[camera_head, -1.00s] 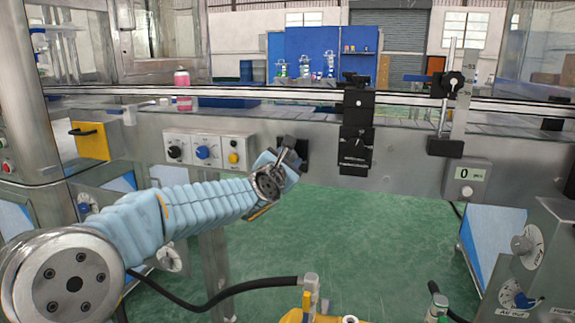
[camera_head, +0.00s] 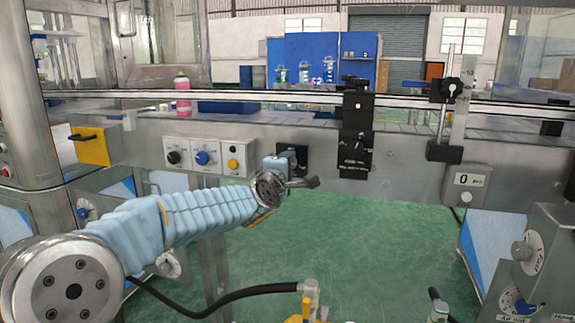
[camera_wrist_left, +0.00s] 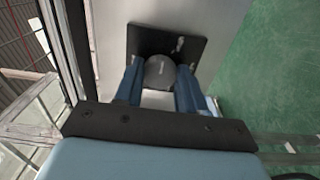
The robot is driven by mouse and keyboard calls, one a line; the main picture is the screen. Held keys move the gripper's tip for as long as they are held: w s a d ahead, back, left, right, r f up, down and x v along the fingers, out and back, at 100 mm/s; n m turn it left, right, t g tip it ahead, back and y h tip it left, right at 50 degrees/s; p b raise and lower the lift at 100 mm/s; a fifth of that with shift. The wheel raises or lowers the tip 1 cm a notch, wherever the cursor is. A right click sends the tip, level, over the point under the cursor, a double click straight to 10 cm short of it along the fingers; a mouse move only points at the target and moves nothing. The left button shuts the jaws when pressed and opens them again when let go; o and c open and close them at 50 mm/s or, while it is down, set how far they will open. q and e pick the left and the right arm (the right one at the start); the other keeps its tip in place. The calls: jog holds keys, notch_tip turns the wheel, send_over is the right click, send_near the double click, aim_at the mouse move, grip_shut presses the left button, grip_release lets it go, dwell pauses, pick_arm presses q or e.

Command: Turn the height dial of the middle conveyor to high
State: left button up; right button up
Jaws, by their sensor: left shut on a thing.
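The height dial is a round grey knob (camera_wrist_left: 160,70) on a square black plate (camera_wrist_left: 188,48), seen close in the left wrist view. A small light mark shows on the plate beside the knob. In the head view the black plate (camera_head: 301,154) on the conveyor's front panel is partly hidden by my left wrist. My left gripper (camera_wrist_left: 159,80) is shut on the knob, one blue finger on each side of it. The dial's setting cannot be read. My right gripper is not in view.
The conveyor (camera_head: 400,154) runs across the view. Left of the dial is a control box (camera_head: 208,157) with black, blue and yellow knobs. A black bracket (camera_head: 356,145) and a counter box reading 0 (camera_head: 466,184) are to the right. A pink bottle (camera_head: 182,95) stands behind.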

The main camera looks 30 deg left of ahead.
pick_arm(q)
jog(key=m+p, duration=0.1)
jog(key=m, duration=0.4)
jog(key=shift+d+f+m, duration=0.1)
jog(key=shift+f+m, duration=0.05)
jog(key=shift+m, duration=0.15)
dwell(0.4)
jog(key=o, duration=1.1)
jog(key=shift+c, duration=0.2)
jog(key=v, duration=1.3)
jog(key=shift+s+d, duration=0.15)
jog(key=shift+s, duration=0.2)
